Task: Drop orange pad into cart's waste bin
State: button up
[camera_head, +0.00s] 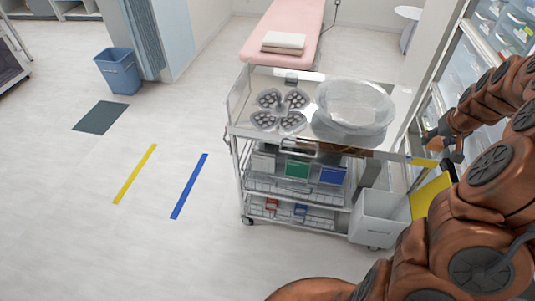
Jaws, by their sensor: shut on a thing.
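The orange pad (427,196), a flat yellow-orange sheet, hangs tilted below my gripper (446,160) at the right. My gripper is shut on it, and my arm hides part of the fingers and the pad's right side. The cart's waste bin (376,228) is a white open box at the cart's lower right. The pad is beside the bin's right rim in the picture; I cannot tell whether any of it is over the opening. The metal cart (318,98) stands in the middle.
Shelves below hold boxes. A glass cabinet (497,40) stands close at right. A blue bin (119,72) is at far left.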

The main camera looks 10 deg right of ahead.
notch_tip(320, 180, down, 5)
jog(key=shift+r+p, duration=0.2)
jog(key=shift+p, duration=0.25)
jog(key=o, duration=1.3)
jog(key=v, duration=1.2)
jog(key=shift+w+a, duration=0.1)
